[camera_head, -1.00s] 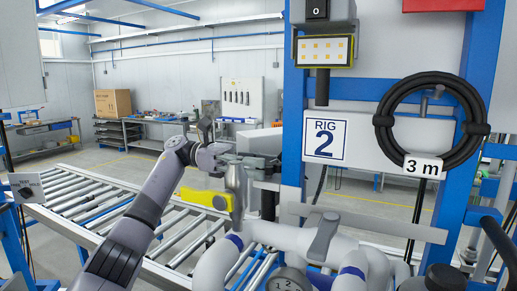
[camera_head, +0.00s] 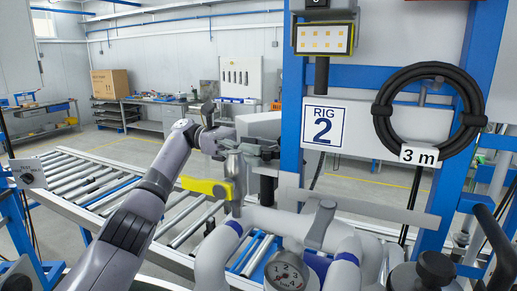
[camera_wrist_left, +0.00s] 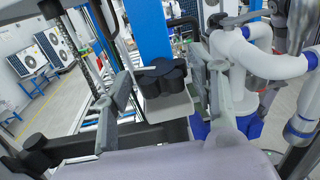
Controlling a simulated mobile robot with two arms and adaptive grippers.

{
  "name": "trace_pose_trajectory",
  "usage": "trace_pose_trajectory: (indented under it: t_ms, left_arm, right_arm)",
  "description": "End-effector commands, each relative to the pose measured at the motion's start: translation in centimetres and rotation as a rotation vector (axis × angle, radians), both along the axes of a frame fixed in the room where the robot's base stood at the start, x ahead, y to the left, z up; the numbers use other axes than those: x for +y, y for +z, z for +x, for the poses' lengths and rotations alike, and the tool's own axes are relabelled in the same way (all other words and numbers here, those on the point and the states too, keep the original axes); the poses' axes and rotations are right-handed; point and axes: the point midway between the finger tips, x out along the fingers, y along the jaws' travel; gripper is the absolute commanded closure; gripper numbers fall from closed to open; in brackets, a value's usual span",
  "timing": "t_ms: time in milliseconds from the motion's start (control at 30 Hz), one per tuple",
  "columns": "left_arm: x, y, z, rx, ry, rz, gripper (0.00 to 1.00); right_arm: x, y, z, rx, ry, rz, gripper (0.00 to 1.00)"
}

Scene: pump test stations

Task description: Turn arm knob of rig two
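The blue rig frame carries a white sign "RIG 2" (camera_head: 323,125). My left gripper (camera_head: 250,148) is at the left side of this frame, above the yellow lever. In the left wrist view a black lobed knob (camera_wrist_left: 160,77) sits over a light grey block, between the two spread fingers of my left gripper (camera_wrist_left: 165,95). The gripper is open and I see no grip on the knob; whether a finger touches it I cannot tell. In the head view this knob is not clearly seen behind the gripper. My right gripper is not in view.
A yellow lever (camera_head: 205,187) is on the pipework below the gripper. Thick white pipes and a dial gauge (camera_head: 286,275) stand in front of the frame. A coiled black hose (camera_head: 430,112) hangs at right. A roller conveyor (camera_head: 95,185) runs along the left.

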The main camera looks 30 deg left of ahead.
Motion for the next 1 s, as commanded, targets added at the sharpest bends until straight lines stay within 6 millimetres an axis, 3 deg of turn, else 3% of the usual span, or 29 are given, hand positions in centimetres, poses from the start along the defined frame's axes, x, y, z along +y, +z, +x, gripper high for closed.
trace_pose_trajectory:
  t_ms: [167, 533, 1000]
  left_arm:
    - [0.0, 0.0, 0.0, 0.001, 0.001, -0.001, 0.33]
    - [0.0, 0.7, 0.0, 0.000, 0.001, -0.002, 0.33]
    - [0.0, 8.9, 0.0, -0.001, 0.000, -0.002, 0.33]
  right_arm:
    - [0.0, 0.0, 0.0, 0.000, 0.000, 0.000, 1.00]
    - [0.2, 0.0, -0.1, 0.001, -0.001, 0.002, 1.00]
    - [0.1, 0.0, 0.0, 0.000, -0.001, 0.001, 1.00]
